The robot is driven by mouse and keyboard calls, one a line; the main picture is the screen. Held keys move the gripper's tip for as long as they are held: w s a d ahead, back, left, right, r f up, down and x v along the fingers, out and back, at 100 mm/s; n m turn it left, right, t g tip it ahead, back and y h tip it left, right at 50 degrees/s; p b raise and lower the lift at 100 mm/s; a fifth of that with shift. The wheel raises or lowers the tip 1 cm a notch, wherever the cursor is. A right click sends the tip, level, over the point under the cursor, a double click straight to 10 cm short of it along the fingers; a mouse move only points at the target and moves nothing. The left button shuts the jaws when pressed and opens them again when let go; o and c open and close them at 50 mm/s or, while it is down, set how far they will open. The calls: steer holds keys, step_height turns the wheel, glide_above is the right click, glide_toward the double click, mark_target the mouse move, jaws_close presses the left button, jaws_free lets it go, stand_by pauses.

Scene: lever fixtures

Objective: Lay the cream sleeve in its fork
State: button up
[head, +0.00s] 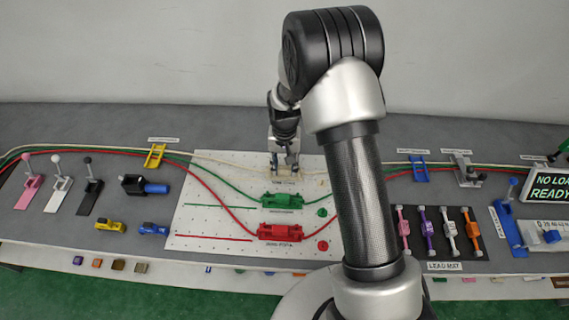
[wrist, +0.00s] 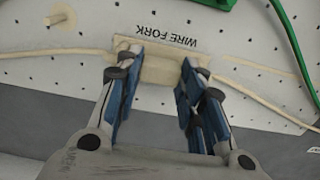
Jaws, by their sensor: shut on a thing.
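In the wrist view, my gripper (wrist: 157,82) has its two blue-padded fingers on either side of a cream block-like piece, which I take to be the cream sleeve (wrist: 160,70). A cream wire (wrist: 60,52) runs in from the left, and cream wire (wrist: 250,97) leaves at the right. The sleeve is over or at a pale fork fixture marked by the label WIRE FORK (wrist: 157,35); the fingers hide whether it is seated. In the head view, my gripper (head: 284,168) is at the top of the white board, and the sleeve cannot be made out.
Green (head: 283,201) and red (head: 279,232) fixtures with their wires sit lower on the white board (head: 205,215). A yellow holder (head: 155,155) stands left and a blue holder (head: 419,169) right. A cream peg (wrist: 62,18) stands near the wire in the wrist view.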

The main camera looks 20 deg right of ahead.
steer(key=o, duration=1)
steer(key=o, duration=0.5)
steer(key=shift+c, duration=0.2)
steer(key=shift+r, duration=0.1)
steer(key=shift+r+p, duration=2.45)
steer(key=shift+r, duration=1)
steer(key=shift+r, duration=0.1)
